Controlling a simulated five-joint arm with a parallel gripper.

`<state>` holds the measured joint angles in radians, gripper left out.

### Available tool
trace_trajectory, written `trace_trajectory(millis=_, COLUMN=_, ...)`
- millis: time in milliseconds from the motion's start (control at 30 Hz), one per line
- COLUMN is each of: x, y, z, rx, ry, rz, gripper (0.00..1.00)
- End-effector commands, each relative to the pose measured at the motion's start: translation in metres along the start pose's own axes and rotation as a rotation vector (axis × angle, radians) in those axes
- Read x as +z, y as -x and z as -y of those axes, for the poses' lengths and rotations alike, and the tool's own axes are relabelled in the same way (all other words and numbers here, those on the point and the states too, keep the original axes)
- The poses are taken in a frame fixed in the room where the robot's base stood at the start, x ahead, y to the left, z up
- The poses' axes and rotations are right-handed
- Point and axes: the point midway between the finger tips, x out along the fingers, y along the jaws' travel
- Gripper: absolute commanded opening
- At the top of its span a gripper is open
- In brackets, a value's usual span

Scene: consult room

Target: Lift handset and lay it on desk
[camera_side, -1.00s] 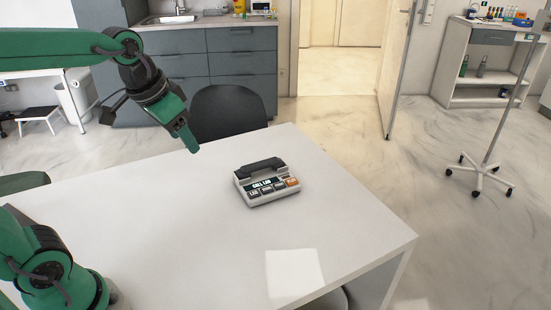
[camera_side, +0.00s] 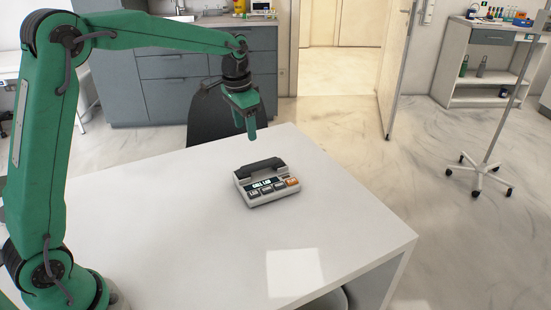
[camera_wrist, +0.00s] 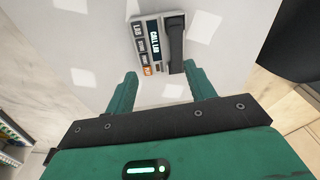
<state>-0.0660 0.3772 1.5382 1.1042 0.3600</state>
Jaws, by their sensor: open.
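The dark handset (camera_side: 262,167) rests on the back of a light grey phone base (camera_side: 268,197) with a "CALL LAB" display, several dark keys and an orange key. The phone stands on the white desk (camera_side: 170,215), near its far side. My gripper (camera_side: 251,136) is above the desk's far edge, pointing down, higher than the handset and apart from it. In the wrist view, the open, empty green fingers (camera_wrist: 160,82) spread below the phone. The handset (camera_wrist: 176,42) lies along the right side of the base (camera_wrist: 143,44), ahead of the right fingertip.
A dark chair (camera_side: 205,120) stands behind the desk's far edge. The desk is bare around the phone, with a bright light patch (camera_side: 294,272) at its front. A wheeled stand (camera_side: 480,175) is on the floor at right, away from the desk.

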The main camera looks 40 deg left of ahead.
Motion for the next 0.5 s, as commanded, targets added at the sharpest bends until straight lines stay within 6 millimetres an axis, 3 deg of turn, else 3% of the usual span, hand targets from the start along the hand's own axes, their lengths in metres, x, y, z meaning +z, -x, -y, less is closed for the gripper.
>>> trace_trajectory(millis=300, x=-0.036, y=-0.066, z=0.022, rx=0.031, ry=-0.061, rz=0.077, gripper=0.55)
trace_trajectory(millis=500, x=-0.048, y=-0.095, z=0.030, rx=0.044, ry=-0.088, rz=0.104, gripper=0.55)
